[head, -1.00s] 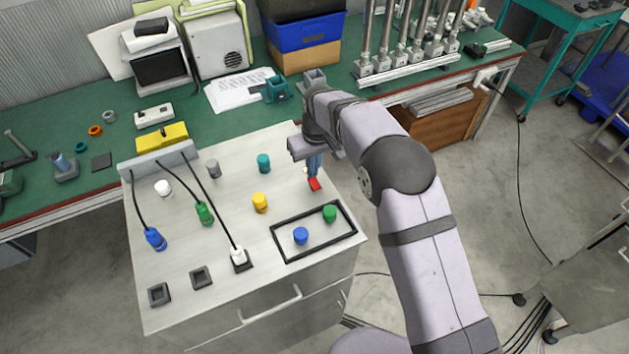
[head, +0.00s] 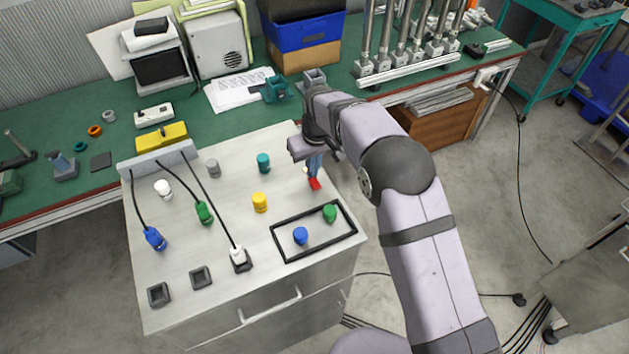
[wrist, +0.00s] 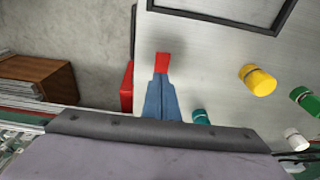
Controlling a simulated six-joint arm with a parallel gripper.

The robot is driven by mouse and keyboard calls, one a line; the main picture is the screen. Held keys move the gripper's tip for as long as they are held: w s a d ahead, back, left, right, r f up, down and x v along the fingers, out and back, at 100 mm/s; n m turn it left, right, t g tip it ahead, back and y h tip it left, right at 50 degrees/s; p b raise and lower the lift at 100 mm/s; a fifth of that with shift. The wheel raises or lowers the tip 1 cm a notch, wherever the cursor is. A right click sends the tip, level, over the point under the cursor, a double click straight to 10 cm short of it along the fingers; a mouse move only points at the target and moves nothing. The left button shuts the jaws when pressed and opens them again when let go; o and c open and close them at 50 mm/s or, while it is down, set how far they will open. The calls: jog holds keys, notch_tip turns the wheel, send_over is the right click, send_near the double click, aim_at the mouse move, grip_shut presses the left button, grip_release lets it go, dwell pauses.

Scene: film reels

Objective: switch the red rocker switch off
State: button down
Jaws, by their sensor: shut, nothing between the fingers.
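The red rocker switch (head: 315,184) sits on the grey panel near its right edge in the head view. My gripper (head: 314,176) points down at it, with blue fingers closed together and empty. In the wrist view my fingers (wrist: 161,78) end right at a small red piece (wrist: 162,62), which looks like the switch. The fingertips cover part of it, so I cannot tell whether they touch or press it, or which way the rocker is tilted.
Cabled plugs are at the left. Another red shape (wrist: 127,88) shows by the panel edge.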

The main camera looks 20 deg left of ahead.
jog(key=shift+f+b, duration=0.3)
jog(key=shift+f, duration=0.35)
jog(key=shift+s, duration=0.1)
notch_tip(320, 180, up, 7)
jog(key=p, duration=0.5)
dwell(0.6)
jog(key=shift+r, duration=0.1)
dwell(0.3)
jog(key=s+d+r+m+b, duration=0.1)
jog(key=s+d+r+m, duration=0.1)
jog(key=d, duration=0.8)
jog(key=s+d+r+m, duration=0.2)
jog(key=d, duration=0.9)
jog(key=s+d+f+m, duration=0.1)
jog(key=s+d+m, duration=0.1)
jog(key=s+d, duration=0.5)
jog(key=s+d+f+m+g+h+b, duration=0.1)
jog(key=s+d+m, duration=0.2)
jog(key=s+d, duration=0.4)
jog(key=s, duration=0.6)
jog(key=shift+d, duration=0.4)
